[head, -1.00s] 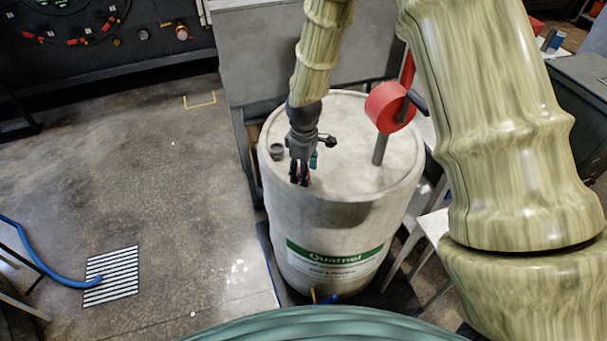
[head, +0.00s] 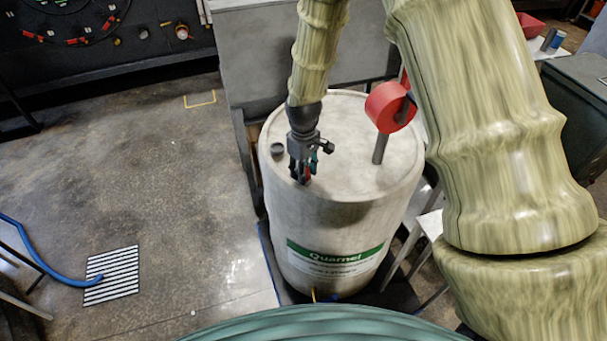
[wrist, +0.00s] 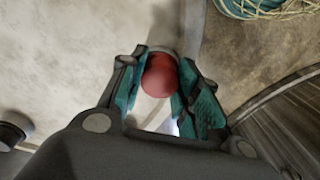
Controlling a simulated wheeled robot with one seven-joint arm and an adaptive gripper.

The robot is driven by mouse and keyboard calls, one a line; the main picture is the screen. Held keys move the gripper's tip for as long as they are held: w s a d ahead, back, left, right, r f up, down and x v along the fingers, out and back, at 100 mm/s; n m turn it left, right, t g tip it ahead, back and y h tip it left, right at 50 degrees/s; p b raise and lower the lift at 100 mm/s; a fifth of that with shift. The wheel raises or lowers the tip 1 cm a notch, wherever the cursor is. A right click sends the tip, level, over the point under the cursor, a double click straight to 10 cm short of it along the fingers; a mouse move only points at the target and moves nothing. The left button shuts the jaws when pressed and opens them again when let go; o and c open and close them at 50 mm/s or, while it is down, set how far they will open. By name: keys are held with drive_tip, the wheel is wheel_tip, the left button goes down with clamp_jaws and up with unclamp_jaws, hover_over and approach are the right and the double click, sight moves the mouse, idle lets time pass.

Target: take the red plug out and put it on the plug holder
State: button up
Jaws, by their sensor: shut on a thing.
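The red plug (wrist: 160,76) is between the teal pads of my gripper (wrist: 158,92) in the wrist view, with a pad on each side. In the head view my gripper (head: 301,176) points down at the front of the pale drum's top, with a bit of the red plug (head: 307,174) showing at its fingers. A grey ring shows just behind the plug in the wrist view; I cannot tell whether the plug is still seated in the drum. A short dark grey cylinder (head: 277,150) stands on the drum top, left of my gripper; I cannot tell if it is the plug holder.
The white drum (head: 300,222) has a green label. A red round part (head: 389,107) on a grey post (head: 380,148) rises from its top to the right. A grey cabinet (head: 290,60) stands behind. The floor at the left is mostly clear, with a striped grate (head: 111,275).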

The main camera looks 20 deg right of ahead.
drive_tip(key=n, duration=0.5)
drive_tip(key=shift+n, duration=0.3)
drive_tip(key=n, duration=0.4)
drive_tip(key=shift+n, duration=0.4)
drive_tip(key=n, duration=0.5)
drive_tip(key=shift+w+r, duration=0.1)
